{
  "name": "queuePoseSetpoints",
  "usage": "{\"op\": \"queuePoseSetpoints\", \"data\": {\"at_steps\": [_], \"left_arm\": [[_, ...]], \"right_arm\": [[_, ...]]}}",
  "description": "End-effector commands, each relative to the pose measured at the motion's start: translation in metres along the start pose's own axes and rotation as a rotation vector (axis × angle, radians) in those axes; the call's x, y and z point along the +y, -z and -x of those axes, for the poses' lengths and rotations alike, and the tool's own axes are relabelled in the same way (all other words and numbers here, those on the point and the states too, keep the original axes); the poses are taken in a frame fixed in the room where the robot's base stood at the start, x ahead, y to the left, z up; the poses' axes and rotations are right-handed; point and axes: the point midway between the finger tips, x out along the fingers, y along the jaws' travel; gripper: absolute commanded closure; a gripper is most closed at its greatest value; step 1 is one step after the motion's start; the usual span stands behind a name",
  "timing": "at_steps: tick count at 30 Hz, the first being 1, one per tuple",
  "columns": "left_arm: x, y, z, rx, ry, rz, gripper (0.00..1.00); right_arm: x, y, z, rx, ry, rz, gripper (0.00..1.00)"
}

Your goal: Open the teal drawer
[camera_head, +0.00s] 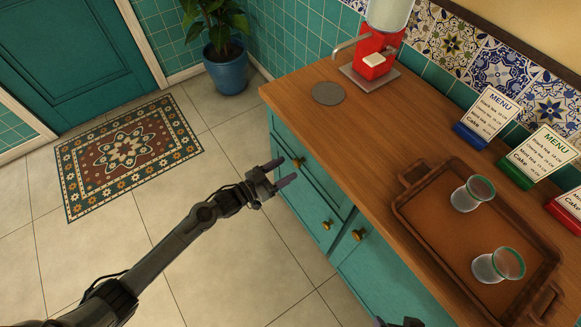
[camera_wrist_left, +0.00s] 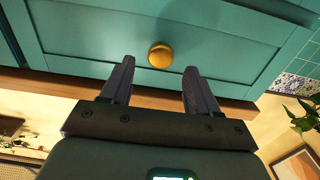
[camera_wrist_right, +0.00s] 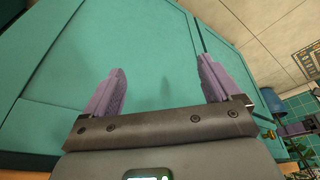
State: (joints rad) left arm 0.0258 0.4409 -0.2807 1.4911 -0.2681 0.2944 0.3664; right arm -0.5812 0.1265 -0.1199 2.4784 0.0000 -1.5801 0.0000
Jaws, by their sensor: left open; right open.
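The teal drawer (camera_head: 318,188) is in the cabinet's top row, under the wooden counter, and looks closed. Its round brass knob (camera_head: 300,162) faces the floor side. My left gripper (camera_head: 283,171) is open and empty, in front of the drawer near the knob. In the left wrist view the knob (camera_wrist_left: 160,55) stands beyond and between the two fingertips, with the drawer front (camera_wrist_left: 80,35) around it; no finger visibly touches it. My right gripper (camera_wrist_right: 162,70) is open and empty, facing a plain teal cabinet panel (camera_wrist_right: 150,40); only its tip shows at the head view's bottom edge.
Lower brass knobs (camera_head: 327,225) and (camera_head: 358,234) belong to the cabinet doors.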

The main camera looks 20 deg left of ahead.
Motion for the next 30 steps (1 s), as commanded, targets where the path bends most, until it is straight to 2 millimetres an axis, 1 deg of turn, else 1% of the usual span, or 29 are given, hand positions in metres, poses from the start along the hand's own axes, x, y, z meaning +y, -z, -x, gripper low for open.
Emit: {"op": "queuePoseSetpoints", "data": {"at_steps": [1, 3, 9, 19, 20, 30], "left_arm": [[0.000, -0.002, -0.008, 0.001, 0.000, 0.000, 0.40], [0.000, -0.002, -0.016, 0.000, 0.000, 0.001, 0.40], [0.000, -0.001, -0.029, -0.001, 0.000, 0.000, 0.40], [0.000, 0.000, -0.032, -0.002, 0.000, 0.000, 0.40], [0.000, 0.000, -0.032, -0.002, 0.000, 0.000, 0.41], [0.000, 0.000, -0.032, -0.001, 0.000, 0.000, 0.93]], "right_arm": [[0.000, -0.001, -0.004, 0.000, 0.000, 0.000, 0.10], [0.000, -0.002, -0.007, 0.000, 0.000, 0.000, 0.10], [-0.001, -0.003, -0.010, 0.001, 0.001, -0.001, 0.10], [-0.002, -0.002, -0.010, 0.003, 0.006, -0.007, 0.10], [-0.002, -0.002, -0.010, 0.004, 0.006, -0.008, 0.10], [-0.003, -0.002, -0.009, 0.004, 0.007, -0.009, 0.10]]}}
